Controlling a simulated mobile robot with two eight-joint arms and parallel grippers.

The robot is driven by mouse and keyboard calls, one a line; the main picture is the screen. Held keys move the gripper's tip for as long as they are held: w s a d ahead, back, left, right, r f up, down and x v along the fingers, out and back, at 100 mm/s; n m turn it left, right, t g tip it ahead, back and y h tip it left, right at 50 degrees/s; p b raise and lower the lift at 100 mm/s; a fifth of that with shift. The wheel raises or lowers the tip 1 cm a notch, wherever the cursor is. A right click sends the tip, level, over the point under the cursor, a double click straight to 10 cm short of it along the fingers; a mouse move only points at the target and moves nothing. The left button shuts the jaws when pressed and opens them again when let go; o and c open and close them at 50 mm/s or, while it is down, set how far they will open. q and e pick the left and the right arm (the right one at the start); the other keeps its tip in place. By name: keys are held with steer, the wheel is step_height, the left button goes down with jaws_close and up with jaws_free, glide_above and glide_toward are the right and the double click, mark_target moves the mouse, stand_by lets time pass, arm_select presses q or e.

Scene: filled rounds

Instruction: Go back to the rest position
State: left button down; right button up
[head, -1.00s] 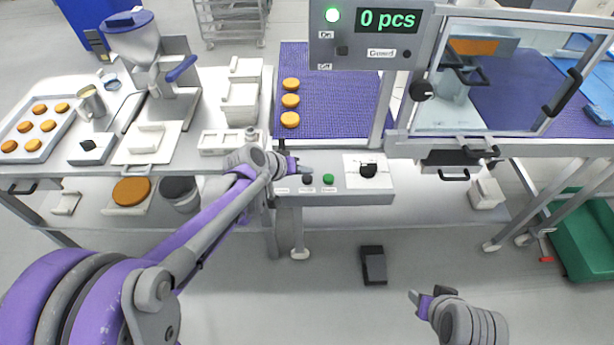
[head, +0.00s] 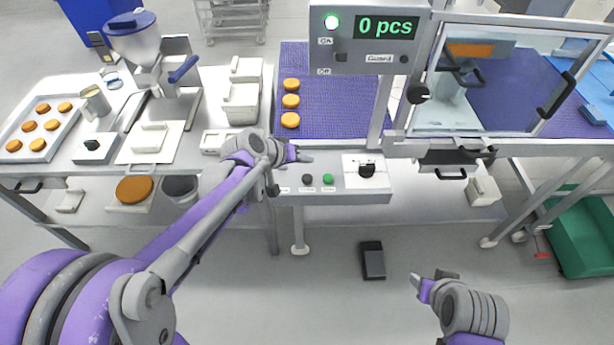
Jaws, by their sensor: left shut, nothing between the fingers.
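My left gripper (head: 303,155) is shut and empty. It hovers in front of the belt, over the back edge of the control box (head: 335,197) with its black and green buttons and dark knob. My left arm reaches up to it from the lower left. My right gripper (head: 419,281) is at the lower right over the bare floor, apart from everything. Its fingertips are small and partly turned away, so I cannot tell whether it is open.
The purple belt (head: 345,95) carries three round orange pieces. A display (head: 388,26) reads 0 pcs. A table on the left holds a tray (head: 66,111) of rounds and a hopper machine (head: 140,40). A black pedal (head: 373,260) lies on the floor. A green bin (head: 588,240) stands right.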

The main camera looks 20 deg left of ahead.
stand_by(0.5)
arm_select(q)
steer(key=s+a+f+m+g+y, duration=0.1)
steer(key=s+y, duration=0.1)
steer(key=s, duration=0.9)
steer(key=s+a+f+m+g+y, duration=0.1)
steer(key=s+y, duration=0.1)
steer(key=s, duration=1)
steer(key=shift+s+a+f+m+y, duration=0.2)
steer(key=shift+s+a+m+y, duration=0.1)
steer(key=shift+y, duration=0.1)
steer(key=shift+d, duration=0.1)
stand_by(3.6)
steer(key=w+d+r+n+t+h, duration=0.1)
steer(key=w+r+h, duration=0.1)
steer(key=w, duration=1)
steer(key=w+d+r+n+t+h, duration=0.1)
steer(key=w+r, duration=0.3)
steer(key=w, duration=0.7)
steer(key=shift+w+d+n+h+b, duration=0.2)
steer(key=shift+w+n+h+b, duration=0.2)
steer(key=shift+h, duration=0.5)
